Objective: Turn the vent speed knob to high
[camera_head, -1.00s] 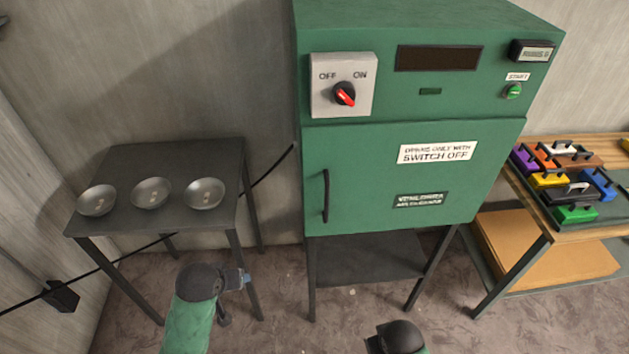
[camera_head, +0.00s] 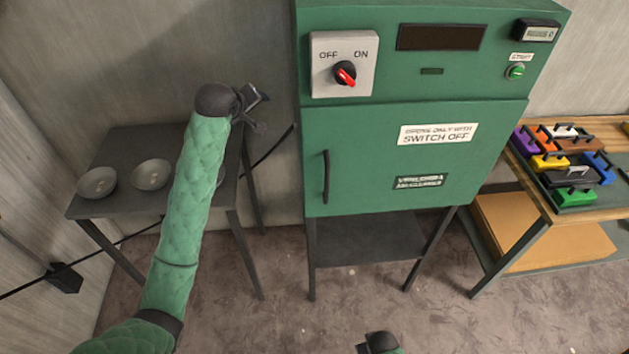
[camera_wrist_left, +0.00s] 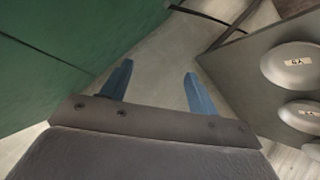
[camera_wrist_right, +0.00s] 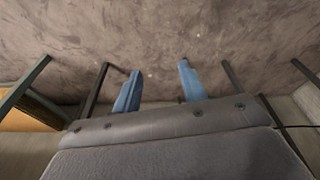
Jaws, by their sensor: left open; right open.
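A red and black rotary knob (camera_head: 345,74) sits on a light plate (camera_head: 325,88) marked OFF and ON, at the upper left of the green cabinet (camera_head: 420,150). Its red pointer slants down to the right. No label reading vent speed is legible. My left gripper (camera_head: 262,108) is raised left of the cabinet, apart from the knob. In the left wrist view its blue fingers (camera_wrist_left: 157,88) are apart with nothing between them. My right gripper (camera_wrist_right: 160,88) is low in front of the cabinet, its fingers apart and empty over the floor.
Bowls (camera_head: 97,183) stand on a dark table (camera_head: 125,140) at the left, one mostly hidden behind my left arm. The cabinet has a door handle (camera_head: 326,182) and a green START button (camera_head: 516,72). A wooden table (camera_head: 592,220) with coloured blocks stands at the right.

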